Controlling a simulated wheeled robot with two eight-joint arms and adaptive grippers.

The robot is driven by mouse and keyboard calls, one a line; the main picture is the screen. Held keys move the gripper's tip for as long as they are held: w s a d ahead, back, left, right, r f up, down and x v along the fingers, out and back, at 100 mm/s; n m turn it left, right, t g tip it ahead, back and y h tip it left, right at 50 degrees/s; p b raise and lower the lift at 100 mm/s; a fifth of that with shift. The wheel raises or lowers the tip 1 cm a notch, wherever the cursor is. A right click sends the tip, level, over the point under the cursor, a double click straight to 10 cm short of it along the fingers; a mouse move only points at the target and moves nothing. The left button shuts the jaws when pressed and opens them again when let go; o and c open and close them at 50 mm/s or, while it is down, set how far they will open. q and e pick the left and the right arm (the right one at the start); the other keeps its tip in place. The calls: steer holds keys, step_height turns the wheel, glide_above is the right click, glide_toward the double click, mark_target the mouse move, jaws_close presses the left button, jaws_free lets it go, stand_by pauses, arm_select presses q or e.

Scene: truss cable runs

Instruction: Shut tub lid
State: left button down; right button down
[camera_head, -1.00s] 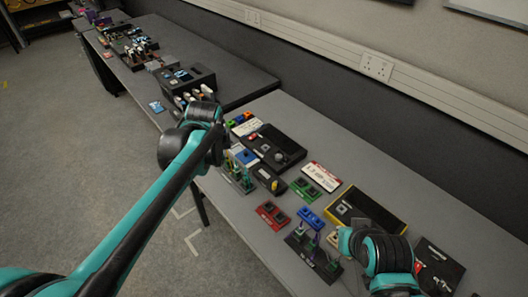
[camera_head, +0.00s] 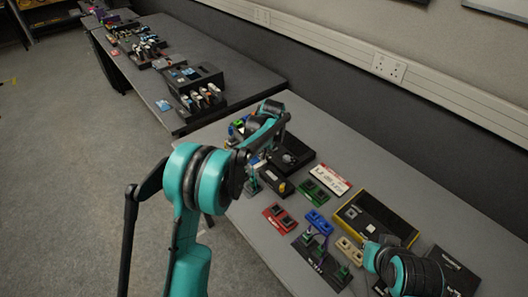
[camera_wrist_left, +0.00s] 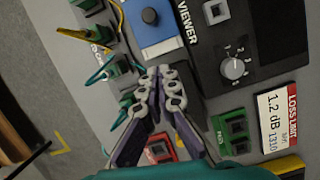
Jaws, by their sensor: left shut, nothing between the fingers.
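Green connectors with yellow and teal cables stand left of the fingers in the left wrist view. A white loss-limit card (camera_head: 330,179), a green block (camera_head: 313,192), a red block (camera_head: 280,218) and a yellow-edged black case (camera_head: 375,220) lie nearby.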

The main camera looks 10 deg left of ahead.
mark_target(257, 161)
arm_select(q)
steer(key=b+x, duration=0.1)
steer(key=x, duration=0.3)
steer(key=shift+f, duration=0.1)
steer(key=shift+w+a+f+b, duration=0.1)
steer(key=shift+w+a+b, duration=0.45)
steer(key=shift+w+a, duration=0.8)
steer(key=shift+w, duration=0.1)
steer(key=w+a+p, duration=0.1)
steer(key=w+a, duration=0.1)
steer(key=w+a+p, duration=0.1)
steer(key=w+a, duration=0.1)
steer(key=a, duration=0.1)
